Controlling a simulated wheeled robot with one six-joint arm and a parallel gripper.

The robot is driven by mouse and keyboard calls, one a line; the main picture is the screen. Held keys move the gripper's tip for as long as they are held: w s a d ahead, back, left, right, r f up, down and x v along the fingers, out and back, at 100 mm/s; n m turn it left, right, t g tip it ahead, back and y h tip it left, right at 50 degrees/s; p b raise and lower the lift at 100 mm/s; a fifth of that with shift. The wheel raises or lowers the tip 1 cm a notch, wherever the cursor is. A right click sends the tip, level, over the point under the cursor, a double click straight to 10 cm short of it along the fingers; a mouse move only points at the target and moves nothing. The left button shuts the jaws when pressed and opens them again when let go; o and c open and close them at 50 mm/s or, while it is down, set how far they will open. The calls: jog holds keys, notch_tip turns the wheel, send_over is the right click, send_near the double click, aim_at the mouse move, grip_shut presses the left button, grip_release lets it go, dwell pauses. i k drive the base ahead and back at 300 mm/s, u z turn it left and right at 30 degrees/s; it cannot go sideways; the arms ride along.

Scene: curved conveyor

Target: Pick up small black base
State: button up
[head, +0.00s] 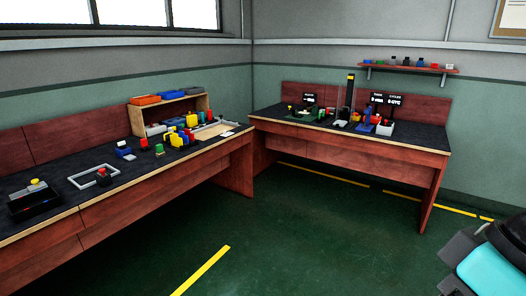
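I cannot tell for certain which thing is the small black base. A small dark block with a red top (103,178) stands at the right end of a light rectangular frame (92,177) on the left bench. A larger black box with a yellow-topped part (35,200) sits at that bench's near left end. More small dark pieces stand on the far bench, too small to tell apart. My gripper is not in view; only a teal and black part of my arm shows at the lower right corner.
The left bench (150,187) carries blue, green, yellow and red pieces and a wooden rack (168,112) with bins. The far bench (420,140) holds a dark upright post (349,95) and small parts. A wall shelf (410,68) holds small pieces. The green floor between is clear.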

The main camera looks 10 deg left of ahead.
aim_at(22, 209)
jog(key=u, duration=0.65)
jog(key=i, duration=2.2)
jog(key=u, duration=1.85)
jog(key=k, duration=0.6)
jog(key=z, duration=0.55)
jog(key=i, duration=1.8)
jog(key=u, duration=0.2)
